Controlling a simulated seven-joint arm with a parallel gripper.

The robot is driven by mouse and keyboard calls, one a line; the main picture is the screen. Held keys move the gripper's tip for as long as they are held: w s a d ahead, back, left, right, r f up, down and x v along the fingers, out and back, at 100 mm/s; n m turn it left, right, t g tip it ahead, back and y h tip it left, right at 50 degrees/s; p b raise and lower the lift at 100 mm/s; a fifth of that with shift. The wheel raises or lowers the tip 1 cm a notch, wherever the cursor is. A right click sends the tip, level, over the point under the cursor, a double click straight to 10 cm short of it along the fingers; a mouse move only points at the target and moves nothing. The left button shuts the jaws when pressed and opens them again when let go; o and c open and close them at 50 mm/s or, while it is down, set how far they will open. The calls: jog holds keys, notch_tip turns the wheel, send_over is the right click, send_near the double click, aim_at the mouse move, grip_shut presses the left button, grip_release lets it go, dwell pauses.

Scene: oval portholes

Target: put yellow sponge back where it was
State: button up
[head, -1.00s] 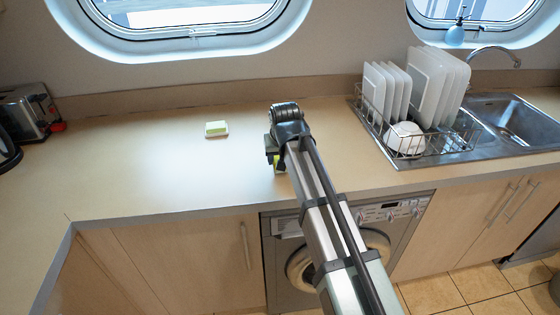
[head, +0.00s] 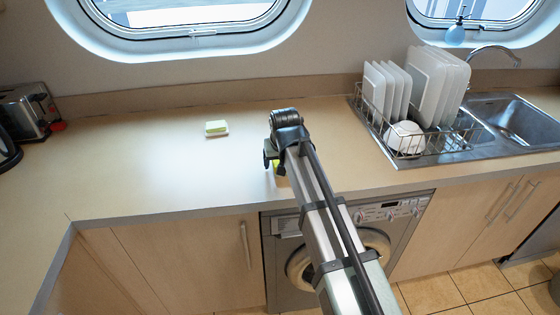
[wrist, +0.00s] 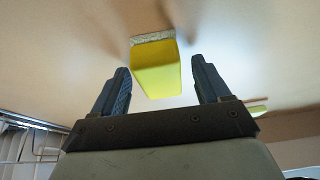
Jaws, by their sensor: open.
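The yellow sponge (wrist: 156,72) has a pale greyish layer on one end and lies on the counter in the wrist view. My gripper (wrist: 159,65) is open, with one finger on each side of the sponge and a visible gap to both. In the head view my gripper (head: 273,160) is low over the counter's front part. Only a small yellow bit of the sponge (head: 280,168) shows there; the arm hides the rest.
A green and white sponge-like block (head: 217,129) lies on the counter (head: 150,170) to the left. A dish rack (head: 410,140) with plates and a sink (head: 515,120) are at right, a toaster (head: 28,112) at far left. The counter's middle left is clear.

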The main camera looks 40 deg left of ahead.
jog(key=v, duration=1.2)
jog(key=shift+r, duration=0.15)
jog(key=shift+w, duration=0.1)
dwell(0.3)
